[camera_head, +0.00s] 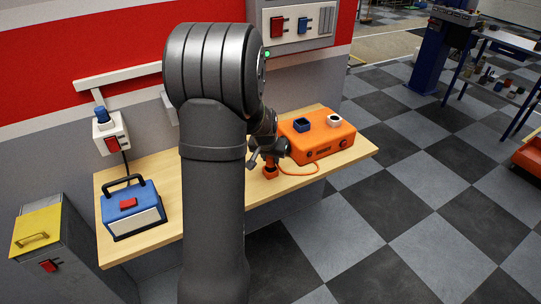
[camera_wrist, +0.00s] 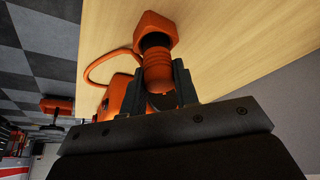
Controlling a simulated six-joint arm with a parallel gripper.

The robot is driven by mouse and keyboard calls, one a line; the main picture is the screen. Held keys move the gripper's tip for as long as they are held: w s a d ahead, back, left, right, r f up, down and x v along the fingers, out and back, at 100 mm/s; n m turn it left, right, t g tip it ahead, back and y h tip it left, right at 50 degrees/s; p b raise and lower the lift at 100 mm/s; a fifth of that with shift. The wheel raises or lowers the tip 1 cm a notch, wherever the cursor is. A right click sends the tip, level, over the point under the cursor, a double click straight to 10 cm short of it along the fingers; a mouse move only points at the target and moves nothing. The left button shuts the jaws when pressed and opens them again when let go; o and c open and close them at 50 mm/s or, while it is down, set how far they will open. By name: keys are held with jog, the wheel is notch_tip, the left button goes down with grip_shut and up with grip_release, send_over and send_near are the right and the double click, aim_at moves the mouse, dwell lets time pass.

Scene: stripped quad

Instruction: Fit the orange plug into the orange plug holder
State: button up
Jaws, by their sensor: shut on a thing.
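The orange plug (camera_wrist: 157,68) is a ribbed cylinder held between the two dark fingers of my gripper (camera_wrist: 160,82) in the wrist view. An orange block with a dark opening, apparently the orange plug holder (camera_wrist: 158,20), is at the plug's far end, against the wooden table. The plug lines up with this opening; I cannot tell how deep it reaches in. In the head view my gripper (camera_head: 268,158) points down over the orange block (camera_head: 270,173) on the table, and my arm hides part of the area.
A blue toolbox (camera_head: 132,208) sits on the left of the wooden table (camera_head: 170,175).

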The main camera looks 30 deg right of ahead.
jog(key=shift+f, duration=0.65)
jog(key=o, duration=1.1)
jog(key=v, duration=1.7)
jog(key=shift+a+r, duration=0.1)
jog(key=shift+r, duration=0.1)
jog(key=x, duration=1.7)
jog(key=shift+f, duration=0.2)
jog(key=shift+r, duration=0.1)
